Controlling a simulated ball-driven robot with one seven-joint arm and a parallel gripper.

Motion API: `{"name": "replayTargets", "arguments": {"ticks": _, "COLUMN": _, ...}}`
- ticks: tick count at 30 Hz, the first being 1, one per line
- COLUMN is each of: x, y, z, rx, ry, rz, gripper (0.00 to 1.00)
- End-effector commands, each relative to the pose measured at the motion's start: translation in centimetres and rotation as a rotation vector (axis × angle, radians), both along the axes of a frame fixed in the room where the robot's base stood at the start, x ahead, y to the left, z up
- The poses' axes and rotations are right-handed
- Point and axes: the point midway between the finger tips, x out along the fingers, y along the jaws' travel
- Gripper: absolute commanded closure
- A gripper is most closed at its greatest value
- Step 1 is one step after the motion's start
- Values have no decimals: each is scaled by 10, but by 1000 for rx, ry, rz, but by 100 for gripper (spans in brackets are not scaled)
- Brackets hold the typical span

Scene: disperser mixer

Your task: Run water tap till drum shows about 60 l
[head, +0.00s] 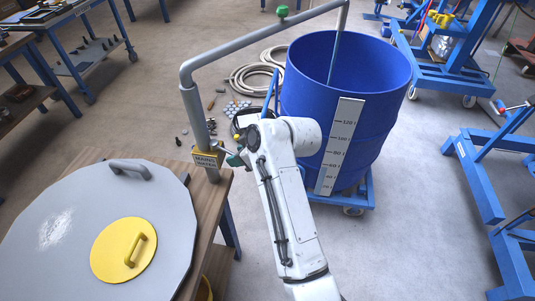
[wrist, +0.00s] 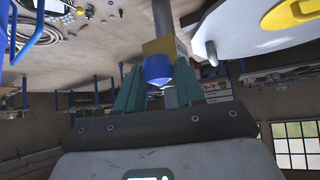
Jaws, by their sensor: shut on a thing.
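The blue drum (head: 340,75) stands open on the right, with a white scale strip (head: 340,148) down its side marked up to 120. No water surface shows inside it. A grey water pipe (head: 250,38) rises by the table and bends over the drum. A thin bluish streak (head: 333,65) hangs from its end into the drum and looks like water. The pipe foot has a yellow mains-water label (head: 207,162). My gripper (head: 236,156) is at the foot; in the wrist view its green fingers (wrist: 158,86) are shut on a blue tap knob (wrist: 158,66).
A grey round lid (head: 60,225) with a yellow hatch (head: 123,250) lies on the wooden table (head: 205,220) at left. A coiled hose (head: 255,75) lies on the floor behind. The drum's blue trolley (head: 365,190) and blue frames (head: 485,180) stand at right, with bare floor between.

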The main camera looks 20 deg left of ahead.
Motion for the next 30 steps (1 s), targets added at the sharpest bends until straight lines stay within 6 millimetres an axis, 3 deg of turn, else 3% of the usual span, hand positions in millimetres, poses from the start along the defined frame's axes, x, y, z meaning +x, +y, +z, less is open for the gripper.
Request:
{"name": "replayTargets", "arguments": {"ticks": 12, "x": -17, "y": 9, "z": 3, "rx": 2, "ry": -3, "rz": -206, "gripper": 100}}
{"name": "replayTargets", "arguments": {"ticks": 29, "x": -19, "y": 10, "z": 2, "rx": 2, "ry": -3, "rz": -244, "gripper": 100}}
{"name": "replayTargets", "arguments": {"ticks": 30, "x": -19, "y": 10, "z": 2, "rx": 2, "ry": -3, "rz": -244, "gripper": 62}}
